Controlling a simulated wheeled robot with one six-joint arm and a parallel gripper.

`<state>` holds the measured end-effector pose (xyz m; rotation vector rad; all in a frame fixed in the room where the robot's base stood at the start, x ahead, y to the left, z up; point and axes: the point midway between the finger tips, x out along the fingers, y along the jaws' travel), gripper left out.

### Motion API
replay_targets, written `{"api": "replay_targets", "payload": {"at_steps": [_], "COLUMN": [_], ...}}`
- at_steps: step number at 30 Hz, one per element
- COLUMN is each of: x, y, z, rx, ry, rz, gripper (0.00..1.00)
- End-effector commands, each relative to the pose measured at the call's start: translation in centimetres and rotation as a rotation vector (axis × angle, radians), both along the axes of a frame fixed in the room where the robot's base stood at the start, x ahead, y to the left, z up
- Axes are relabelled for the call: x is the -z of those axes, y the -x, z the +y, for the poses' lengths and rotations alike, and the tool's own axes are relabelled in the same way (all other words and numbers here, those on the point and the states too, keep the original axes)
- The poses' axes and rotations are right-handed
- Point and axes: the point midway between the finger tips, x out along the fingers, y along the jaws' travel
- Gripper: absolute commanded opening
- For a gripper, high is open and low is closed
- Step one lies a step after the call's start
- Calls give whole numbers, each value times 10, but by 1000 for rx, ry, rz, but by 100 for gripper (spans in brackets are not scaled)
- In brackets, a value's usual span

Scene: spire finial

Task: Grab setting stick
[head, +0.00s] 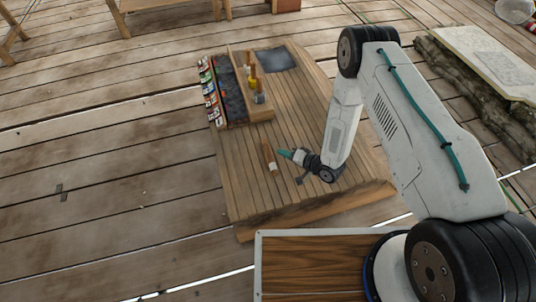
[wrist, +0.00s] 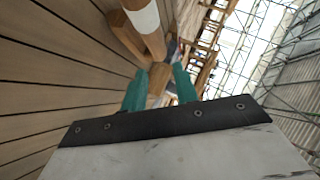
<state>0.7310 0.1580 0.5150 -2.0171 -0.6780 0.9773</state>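A wooden stick with a white band (head: 267,153), which I take for the setting stick, is on the plank platform in the head view. In the wrist view the stick (wrist: 152,44) runs down from the top edge, its white band near the top. My gripper (head: 284,154) is just right of the stick in the head view, its teal fingers pointing at it. In the wrist view my gripper (wrist: 159,88) has its two teal fingers apart. A wooden piece shows beyond the gap; I cannot tell whether the stick reaches between the fingers.
The plank platform (head: 313,194) carries a raised wooden tray with a dark bed and a row of colourful small items (head: 210,94). Several handled tools (head: 253,84) stand beside it. A dark sheet (head: 275,60) lies behind. The platform's front is mostly clear.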

Motion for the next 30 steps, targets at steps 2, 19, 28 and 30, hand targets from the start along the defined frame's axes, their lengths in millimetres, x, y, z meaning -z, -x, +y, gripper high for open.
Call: {"api": "replay_targets", "payload": {"at_steps": [2, 19, 28, 30], "x": [5, 36, 38, 37], "y": [2, -33, -36, -36], "z": [4, 56, 59, 59], "rx": [-2, -1, 0, 0], "ry": [-15, -15, -15, -15], "rz": [2, 2, 3, 3], "gripper": [30, 30, 27, 7]}}
